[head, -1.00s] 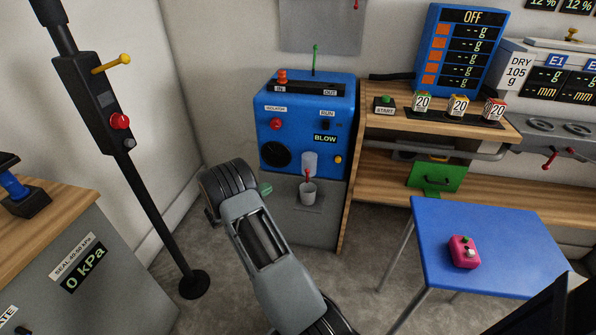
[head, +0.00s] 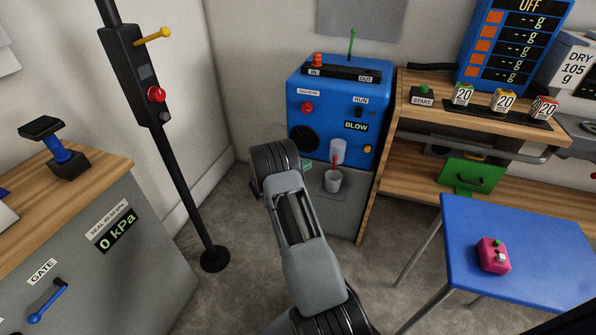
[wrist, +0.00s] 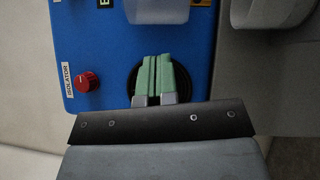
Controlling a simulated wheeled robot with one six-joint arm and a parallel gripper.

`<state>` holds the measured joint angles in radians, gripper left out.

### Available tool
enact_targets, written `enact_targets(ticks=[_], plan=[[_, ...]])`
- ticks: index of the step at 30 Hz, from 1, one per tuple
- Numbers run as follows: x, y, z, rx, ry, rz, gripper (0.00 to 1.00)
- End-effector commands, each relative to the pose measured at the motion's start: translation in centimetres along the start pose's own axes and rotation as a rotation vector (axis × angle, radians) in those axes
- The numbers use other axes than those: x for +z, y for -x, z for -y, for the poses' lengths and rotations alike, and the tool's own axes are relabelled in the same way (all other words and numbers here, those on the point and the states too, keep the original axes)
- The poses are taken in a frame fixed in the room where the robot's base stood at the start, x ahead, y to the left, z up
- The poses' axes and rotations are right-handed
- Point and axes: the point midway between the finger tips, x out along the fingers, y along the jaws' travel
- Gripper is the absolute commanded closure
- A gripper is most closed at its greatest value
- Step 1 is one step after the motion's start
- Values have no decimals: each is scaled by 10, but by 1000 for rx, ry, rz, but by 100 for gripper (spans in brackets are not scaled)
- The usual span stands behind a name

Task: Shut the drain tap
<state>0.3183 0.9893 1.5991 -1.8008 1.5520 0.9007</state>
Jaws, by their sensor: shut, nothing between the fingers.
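The drain tap appears to be the red lever (head: 334,161) below the clear, whitish bowl (head: 338,149) on the front of the blue machine (head: 347,100). The lever hangs downward over a grey cup (head: 333,180). In the wrist view the bowl (wrist: 157,10) is cut by the top edge, and the red lever is not visible there. My gripper (wrist: 153,78) is shut and empty, its green fingers in front of the black round disc (wrist: 133,82). In the head view only a bit of green finger (head: 306,165) shows beside my arm, left of the cup.
A red isolator knob (wrist: 87,82) is close to my fingers; the cup (wrist: 272,10) is at upper right. A black post (head: 180,175) with a yellow lever stands left. A blue table (head: 530,245) with a pink device (head: 493,256) is right. Floor between is open.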

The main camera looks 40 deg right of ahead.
Motion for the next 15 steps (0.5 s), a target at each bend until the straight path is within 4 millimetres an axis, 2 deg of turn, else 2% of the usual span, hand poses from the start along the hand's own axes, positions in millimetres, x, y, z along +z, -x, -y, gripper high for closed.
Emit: enact_targets(ticks=[6, 15], plan=[[0, -40, 2, 0, -1, 3, 100], [23, -63, 0, 0, 1, 0, 100]])
